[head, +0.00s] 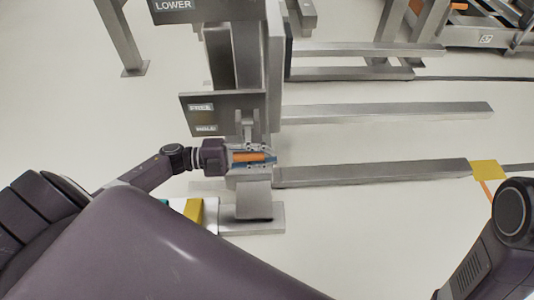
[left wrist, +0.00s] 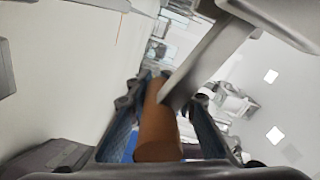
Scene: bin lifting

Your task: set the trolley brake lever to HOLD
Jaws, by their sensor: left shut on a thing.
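The brake lever's orange handle (head: 252,157) lies roughly level at the front of the steel trolley column, just below the plate with the FREE label (head: 200,107) and the HOLD label (head: 206,128). My left gripper (head: 256,158) is shut around the handle. In the left wrist view the orange handle (left wrist: 157,130) runs between the blue-padded fingers, and a flat grey lever arm (left wrist: 205,55) joins it. The lever's pivot is partly hidden by the gripper. My right gripper is not in view; only part of my right arm shows at the lower right.
The trolley's steel forks (head: 380,173) stretch to the right, low over the pale floor. A grey foot (head: 250,219) stands below the lever. A yellow floor mark (head: 487,170) lies near the fork end. Steel frames stand at the upper right. Open floor lies left of the column.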

